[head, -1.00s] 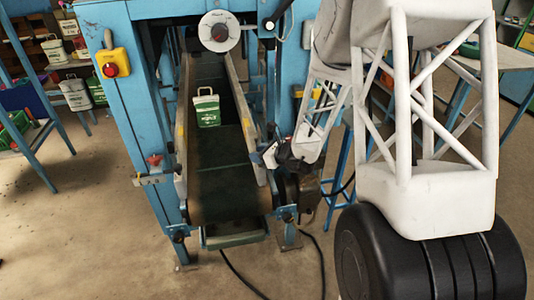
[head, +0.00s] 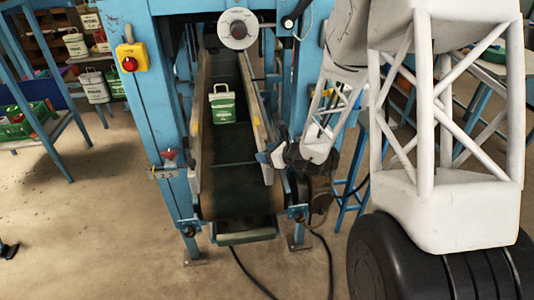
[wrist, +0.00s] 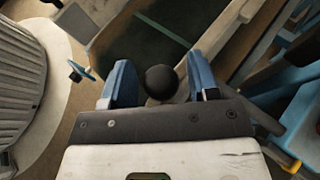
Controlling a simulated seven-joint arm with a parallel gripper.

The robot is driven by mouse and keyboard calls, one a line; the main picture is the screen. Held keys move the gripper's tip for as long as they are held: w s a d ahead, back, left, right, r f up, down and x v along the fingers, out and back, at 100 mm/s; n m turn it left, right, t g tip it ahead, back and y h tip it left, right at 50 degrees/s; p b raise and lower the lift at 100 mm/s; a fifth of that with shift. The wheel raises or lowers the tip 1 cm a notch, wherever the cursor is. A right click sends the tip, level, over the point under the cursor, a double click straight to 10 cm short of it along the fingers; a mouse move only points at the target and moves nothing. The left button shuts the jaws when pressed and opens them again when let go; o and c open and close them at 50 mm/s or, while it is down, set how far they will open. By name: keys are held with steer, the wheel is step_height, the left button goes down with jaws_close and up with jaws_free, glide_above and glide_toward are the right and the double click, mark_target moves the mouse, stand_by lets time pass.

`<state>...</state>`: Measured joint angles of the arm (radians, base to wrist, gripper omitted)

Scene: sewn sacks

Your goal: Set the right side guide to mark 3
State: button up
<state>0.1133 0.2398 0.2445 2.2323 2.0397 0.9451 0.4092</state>
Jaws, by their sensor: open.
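The right side guide (head: 256,118) is a long pale rail along the right edge of the dark belt (head: 232,188). My gripper (head: 268,155) is at the near end of this guide, on its outer side. In the wrist view, my gripper's two blue fingers (wrist: 161,84) are apart, with a round black knob (wrist: 160,82) between them. I cannot tell whether either finger touches the knob. In the head view the knob is hidden by my gripper.
A green-and-white sack (head: 222,104) stands on the belt between the right guide and the left guide (head: 199,125). A red knob (head: 168,154) is on the left side. Blue frame posts (head: 150,90) flank the belt. A yellow box with a red button (head: 130,60) is on the left post.

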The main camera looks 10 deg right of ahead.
steer(key=shift+s+d, duration=0.1)
steer(key=v, duration=0.7)
steer(key=shift+s+d+r, duration=0.15)
steer(key=shift+r, duration=0.05)
stand_by(0.6)
steer(key=s+a+r+n+g+h, duration=0.1)
steer(key=s+a+r+n+g, duration=0.25)
steer(key=s+r+n, duration=0.45)
steer(key=s+a+r+n+g, duration=0.35)
steer(key=s+n, duration=0.35)
steer(key=s, duration=0.3)
steer(key=s+d+r+n+h, duration=0.3)
steer(key=s+n, duration=0.3)
steer(key=s, duration=0.2)
steer(key=s+d+r+n+h, duration=0.4)
steer(key=s+r+n+h, duration=0.1)
steer(key=s, duration=0.4)
steer(key=shift+d+n+h, duration=0.15)
steer(key=shift+n+h, duration=0.25)
steer(key=shift+o, duration=0.6)
steer(key=shift+w+r, duration=0.1)
steer(key=shift+r, duration=0.05)
